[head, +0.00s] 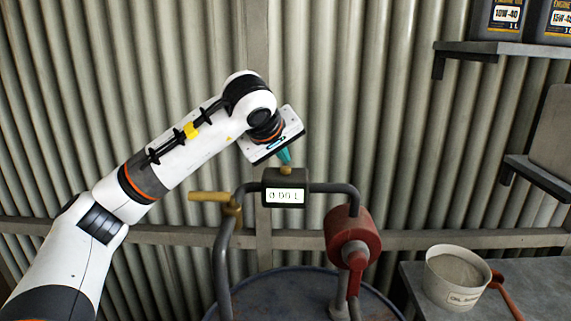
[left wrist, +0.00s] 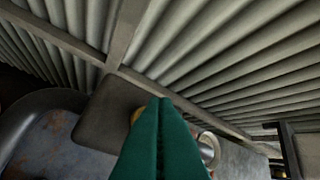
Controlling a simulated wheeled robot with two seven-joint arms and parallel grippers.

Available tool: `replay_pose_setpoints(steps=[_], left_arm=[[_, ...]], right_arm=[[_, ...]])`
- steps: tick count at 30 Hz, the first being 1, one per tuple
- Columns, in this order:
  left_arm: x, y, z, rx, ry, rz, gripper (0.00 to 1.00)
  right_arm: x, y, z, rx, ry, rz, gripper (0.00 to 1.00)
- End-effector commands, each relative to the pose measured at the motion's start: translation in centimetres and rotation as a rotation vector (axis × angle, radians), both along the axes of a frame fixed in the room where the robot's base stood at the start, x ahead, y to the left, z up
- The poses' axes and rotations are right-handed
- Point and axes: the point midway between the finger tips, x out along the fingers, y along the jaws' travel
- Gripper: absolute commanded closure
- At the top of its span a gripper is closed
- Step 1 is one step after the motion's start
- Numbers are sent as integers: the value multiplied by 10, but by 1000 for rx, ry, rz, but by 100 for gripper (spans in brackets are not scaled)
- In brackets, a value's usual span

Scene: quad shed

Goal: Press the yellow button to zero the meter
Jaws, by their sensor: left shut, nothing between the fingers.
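The meter (head: 284,182) is a dark box on a pipe above a drum, and its white display reads about 0.001, though the digits are small. The yellow button (head: 286,170) sits on top of the meter. My left gripper (head: 286,161) is shut and empty, its teal fingertips pointing down right at the button; they look to be touching it or just above it. In the left wrist view the green fingers (left wrist: 160,105) are closed together and hide most of the button (left wrist: 136,115), with the meter's dark top (left wrist: 105,112) beside them. My right gripper is not in view.
A yellow-handled valve (head: 212,197) is on the pipe left of the meter, and a red pump part (head: 347,235) is on the right. A blue drum (head: 285,295) stands below. A tub (head: 452,280) sits on a bench at right, under wall shelves with oil bottles (head: 497,18).

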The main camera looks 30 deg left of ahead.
Motion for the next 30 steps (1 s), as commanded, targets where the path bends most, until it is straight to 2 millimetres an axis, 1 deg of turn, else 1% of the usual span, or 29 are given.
replay_pose_setpoints(steps=[1,10,14,27,30], left_arm=[[0,0,4,0,0,0,100],[0,0,4,0,-1,-1,100],[0,0,8,0,-1,0,100],[0,0,51,0,-1,0,100],[0,0,55,1,-1,1,100]], right_arm=[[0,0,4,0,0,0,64],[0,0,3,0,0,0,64],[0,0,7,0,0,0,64],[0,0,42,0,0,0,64],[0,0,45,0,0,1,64]])
